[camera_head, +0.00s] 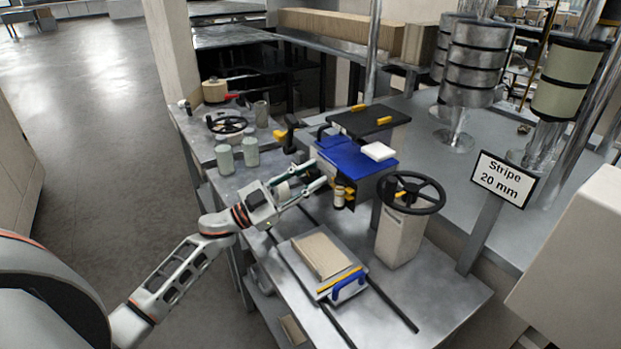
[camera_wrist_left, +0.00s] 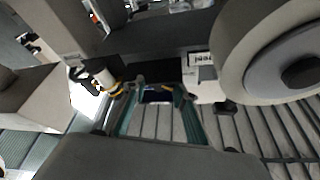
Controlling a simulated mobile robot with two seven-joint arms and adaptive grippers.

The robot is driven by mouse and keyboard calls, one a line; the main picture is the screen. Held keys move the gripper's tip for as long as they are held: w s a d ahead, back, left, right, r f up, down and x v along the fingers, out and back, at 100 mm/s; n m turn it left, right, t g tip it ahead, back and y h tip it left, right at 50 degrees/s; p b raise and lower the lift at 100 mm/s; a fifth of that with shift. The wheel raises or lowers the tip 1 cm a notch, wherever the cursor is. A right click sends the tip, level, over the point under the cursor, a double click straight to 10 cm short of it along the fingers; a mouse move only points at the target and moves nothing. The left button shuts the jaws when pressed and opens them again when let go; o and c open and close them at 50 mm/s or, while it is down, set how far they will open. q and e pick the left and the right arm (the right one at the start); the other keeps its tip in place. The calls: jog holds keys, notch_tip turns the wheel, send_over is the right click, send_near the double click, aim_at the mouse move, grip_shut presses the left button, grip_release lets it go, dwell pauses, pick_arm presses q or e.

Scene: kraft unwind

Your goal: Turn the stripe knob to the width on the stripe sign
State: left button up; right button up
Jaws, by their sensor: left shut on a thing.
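The stripe sign (camera_head: 503,180) stands on a post at the right and reads "Stripe 20 mm". My left gripper (camera_head: 323,178) reaches in from the left to the near side of the blue-topped unit (camera_head: 352,158). It is shut on a small dark part, seemingly the stripe knob (camera_wrist_left: 158,88), mostly hidden between the fingertips. In the left wrist view the gripper (camera_wrist_left: 155,92) shows its two green-edged fingers apart on either side of that part. The knob's scale and setting cannot be read. My right gripper is not in view.
A small bottle-like part (camera_head: 340,191) with a yellow ring hangs close beside the fingertips. A black handwheel (camera_head: 414,193) on a pale pedestal stands to the right. A tray with a brown block (camera_head: 319,254) lies in front. Two grey-green cylinders (camera_head: 250,152) stand behind the arm.

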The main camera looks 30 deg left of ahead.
pick_arm(q)
jog(key=m+g, duration=0.1)
jog(key=m, duration=0.2)
jog(key=m+g+h+b, duration=0.1)
jog(key=m, duration=0.2)
jog(key=shift+f+g, duration=0.1)
jog(key=shift+g, duration=0.2)
jog(key=shift+s+d+m+g+b, duration=0.15)
jog(key=shift+m+g, duration=0.45)
jog(key=shift+m, duration=0.8)
jog(key=shift+w+a+m+g+b, duration=0.1)
jog(key=shift+m+g+b, duration=0.15)
jog(key=shift+m+g, duration=0.75)
jog(key=shift+d+m+t, duration=0.1)
jog(key=shift+m+t, duration=0.3)
jog(key=shift+m, duration=0.2)
jog(key=o, duration=1.1)
jog(key=shift+s, duration=0.1)
jog(key=shift+s+a+f, duration=0.1)
jog(key=shift+a, duration=0.15)
jog(key=v, duration=1.1)
jog(key=shift+s+a, duration=0.15)
